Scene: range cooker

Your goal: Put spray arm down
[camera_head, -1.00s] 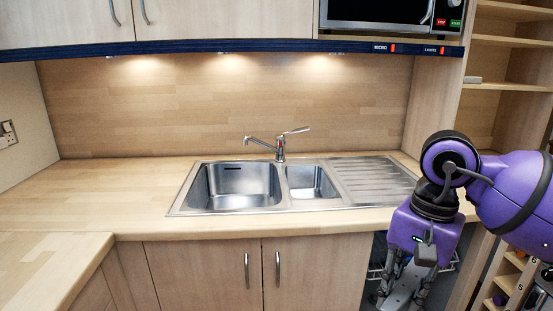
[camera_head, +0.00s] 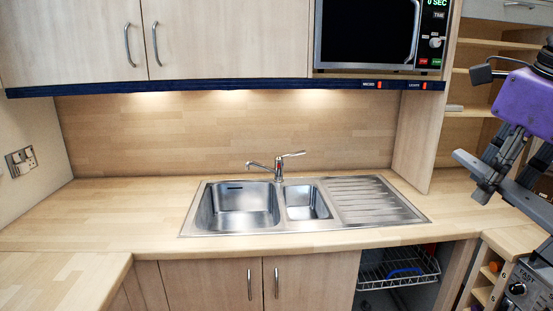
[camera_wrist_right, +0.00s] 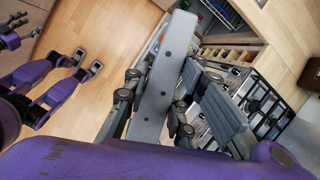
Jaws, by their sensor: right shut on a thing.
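The spray arm (camera_head: 529,203) is a long, flat grey bar. It slants across the right edge of the head view, held in the air above the right-hand counter and cooker. My right gripper (camera_head: 490,178) is shut on it. In the right wrist view the spray arm (camera_wrist_right: 166,65) runs lengthwise between the dark fingers of my right gripper (camera_wrist_right: 171,95), with small dots along its face. My left gripper (camera_wrist_right: 14,32) appears to show small at the left edge of that view; its jaws are unclear. It is outside the head view.
A steel sink (camera_head: 240,207) with a ribbed drainer (camera_head: 372,200) is set in the wooden counter (camera_head: 90,215), which is otherwise bare. Below the drainer, an open bay holds a wire rack (camera_head: 398,272) with a blue item. A cooker (camera_head: 520,288) stands at lower right. Wooden floor (camera_wrist_right: 105,30) lies clear.

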